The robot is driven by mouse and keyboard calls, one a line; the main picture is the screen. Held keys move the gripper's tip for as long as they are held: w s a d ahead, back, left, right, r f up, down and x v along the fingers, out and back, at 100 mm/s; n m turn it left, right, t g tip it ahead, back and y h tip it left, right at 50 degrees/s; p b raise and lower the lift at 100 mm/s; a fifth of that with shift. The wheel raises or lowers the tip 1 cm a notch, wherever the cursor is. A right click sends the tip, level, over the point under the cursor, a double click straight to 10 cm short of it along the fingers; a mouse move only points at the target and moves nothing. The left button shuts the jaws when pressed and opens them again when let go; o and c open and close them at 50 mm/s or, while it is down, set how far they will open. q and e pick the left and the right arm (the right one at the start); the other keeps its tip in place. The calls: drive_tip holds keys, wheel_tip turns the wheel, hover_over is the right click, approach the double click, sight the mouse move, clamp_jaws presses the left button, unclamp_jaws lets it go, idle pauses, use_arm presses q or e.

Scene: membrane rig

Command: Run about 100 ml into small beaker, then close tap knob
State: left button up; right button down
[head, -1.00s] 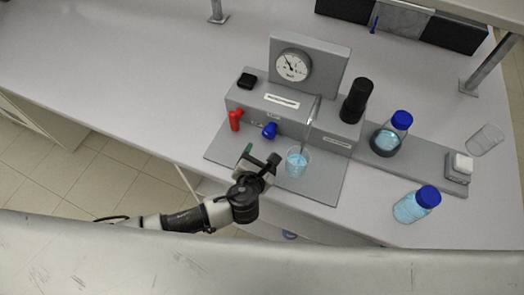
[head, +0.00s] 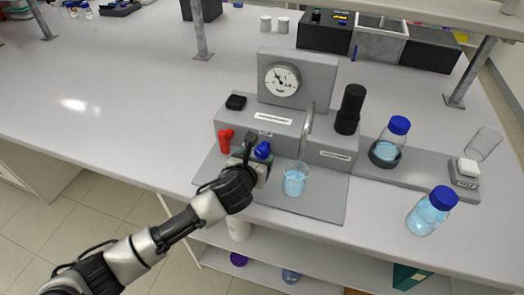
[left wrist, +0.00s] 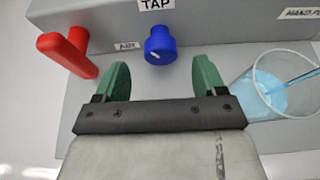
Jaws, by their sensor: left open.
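The blue tap knob (head: 263,150) is on the front of the grey rig, under a TAP label. It also shows in the left wrist view (left wrist: 159,45), with a white mark on its face. My left gripper (left wrist: 162,80) is open, its green fingers apart either side of the knob's line and just short of it. In the head view the gripper (head: 253,158) partly covers the area below the knob. The small beaker (head: 295,181) stands under the curved metal spout (head: 307,130) and holds light blue liquid. Its graduations are too small to read. My right gripper is out of view.
A red lever (head: 225,140) is left of the knob, close to my left finger. A gauge (head: 283,79) and a black cylinder (head: 350,108) top the rig. Blue-capped bottles (head: 389,150) (head: 428,215) and an empty beaker (head: 484,143) stand to the right.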

sight(261, 152)
use_arm(q)
drive_tip(key=shift+x, duration=3.1)
drive_tip(key=c, duration=0.9)
